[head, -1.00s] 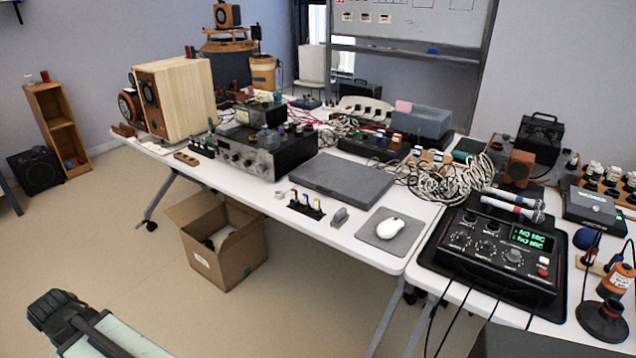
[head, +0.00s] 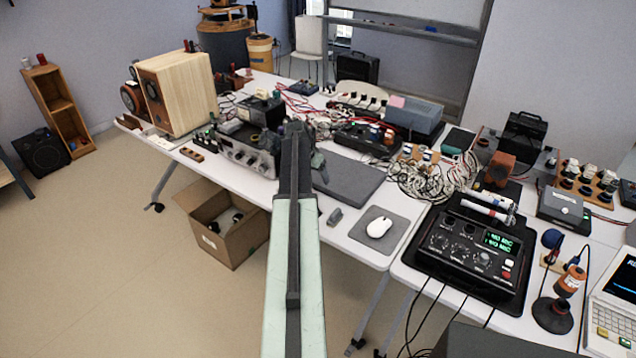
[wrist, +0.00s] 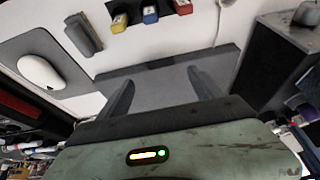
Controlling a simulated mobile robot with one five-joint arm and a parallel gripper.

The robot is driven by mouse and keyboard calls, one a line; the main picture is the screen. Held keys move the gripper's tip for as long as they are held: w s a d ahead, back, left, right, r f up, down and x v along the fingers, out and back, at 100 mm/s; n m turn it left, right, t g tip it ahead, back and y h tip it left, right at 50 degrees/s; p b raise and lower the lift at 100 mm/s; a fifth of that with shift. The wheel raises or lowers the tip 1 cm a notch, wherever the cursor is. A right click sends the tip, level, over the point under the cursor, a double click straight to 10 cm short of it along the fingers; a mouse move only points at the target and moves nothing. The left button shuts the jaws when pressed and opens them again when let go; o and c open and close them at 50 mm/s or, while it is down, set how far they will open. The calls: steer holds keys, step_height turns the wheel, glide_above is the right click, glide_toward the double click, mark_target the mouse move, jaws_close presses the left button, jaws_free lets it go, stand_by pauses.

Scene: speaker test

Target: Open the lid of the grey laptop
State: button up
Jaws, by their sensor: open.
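The grey laptop (head: 355,182) lies flat and shut on the white table, behind the mouse. Its left part is hidden behind my arm in the head view. In the wrist view the laptop (wrist: 165,85) shows as a grey slab between and beyond my fingers. My gripper (wrist: 161,76) is open, with its two fingers apart over the laptop and nothing between them. In the head view my gripper (head: 298,145) is at the laptop's left side, seen mostly from behind. I cannot tell whether the fingers touch the laptop.
A white mouse (head: 379,227) on a grey pad is at front right. A silver amplifier (head: 245,155) stands close on the left. Tangled cables (head: 420,182) lie to the right. A small grey stand (head: 335,215) and coloured plugs (wrist: 150,14) are near the front edge.

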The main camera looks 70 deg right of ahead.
mark_target(320, 188)
steer(key=b+x, duration=0.7)
steer(key=x, duration=0.1)
steer(key=shift+w+a, duration=0.1)
steer(key=shift+r, duration=0.1)
jaws_close()
